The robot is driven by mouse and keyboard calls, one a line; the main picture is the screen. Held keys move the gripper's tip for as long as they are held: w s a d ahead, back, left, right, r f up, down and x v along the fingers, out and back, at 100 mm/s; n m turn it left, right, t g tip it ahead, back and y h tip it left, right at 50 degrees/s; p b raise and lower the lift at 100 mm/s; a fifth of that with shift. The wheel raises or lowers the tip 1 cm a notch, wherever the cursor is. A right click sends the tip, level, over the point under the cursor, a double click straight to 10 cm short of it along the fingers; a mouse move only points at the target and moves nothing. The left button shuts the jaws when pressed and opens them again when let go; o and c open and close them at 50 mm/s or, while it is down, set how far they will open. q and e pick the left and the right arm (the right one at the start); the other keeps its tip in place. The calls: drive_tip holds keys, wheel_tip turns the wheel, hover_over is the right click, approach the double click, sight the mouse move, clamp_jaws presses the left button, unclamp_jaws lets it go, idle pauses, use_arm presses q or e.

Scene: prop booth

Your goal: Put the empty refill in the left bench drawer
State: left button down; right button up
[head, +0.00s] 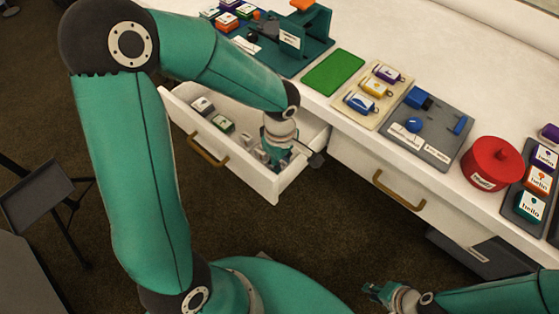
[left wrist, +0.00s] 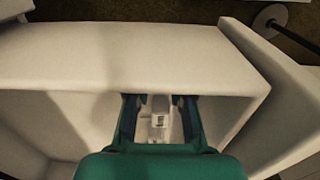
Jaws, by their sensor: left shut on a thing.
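The left bench drawer (head: 279,187) is pulled open; its pale wall also spans the left wrist view (left wrist: 140,60). My left gripper (head: 270,157) points down inside the right end of this drawer. In the left wrist view its fingers (left wrist: 158,118) are shut on a small pale grey piece with a light label, which I take to be the empty refill (left wrist: 158,121). In the head view the arm and fingers largely hide it. My right gripper (head: 380,292) is low at the bottom edge, away from the bench; its finger gap is unclear.
In the drawer lie a grey-labelled block (head: 202,105) and a green one (head: 223,124). The second drawer (head: 365,178) is shut. On the bench are a green mat (head: 335,72), a cream tray (head: 357,119), a grey board (head: 455,143) and a red pot (head: 492,160).

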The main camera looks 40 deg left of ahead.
idle(0.3)
use_arm(q)
drive_tip(key=c, duration=0.9)
unclamp_jaws()
drive_tip(key=shift+c, duration=0.2)
drive_tip(key=shift+c, duration=0.6)
drive_tip(key=shift+r, duration=0.2)
wheel_tip(320, 180, up, 12)
drive_tip(key=p, duration=0.7)
drive_tip(key=shift+p, duration=0.3)
idle(0.5)
